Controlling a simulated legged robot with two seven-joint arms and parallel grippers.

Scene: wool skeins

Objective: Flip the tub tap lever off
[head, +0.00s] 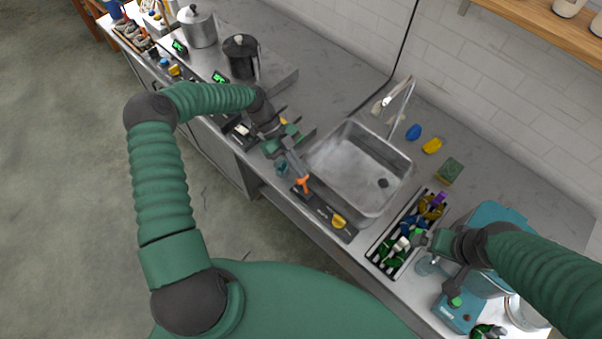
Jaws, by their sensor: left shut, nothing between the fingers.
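The steel tub (399,160) is set in the grey counter, with a curved tap (404,98) at its back edge. A dark panel (322,212) lies along the tub's front left edge. It carries an orange lever (304,184) at its left end and a yellow lever (339,221) at its right end. My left gripper (300,174) is shut and empty, its tips right at the orange lever; I cannot tell whether they touch. My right gripper (424,246) is by the rack at the lower right; its fingers are too small and overlapped to read.
A dark rack (376,258) of coloured skeins stands right of the tub. A blue item (414,132), a yellow item (432,146) and a green sponge (450,171) lie behind it. A teal machine (458,315) is at the lower right. Pots (198,27) (241,57) stand at the upper left.

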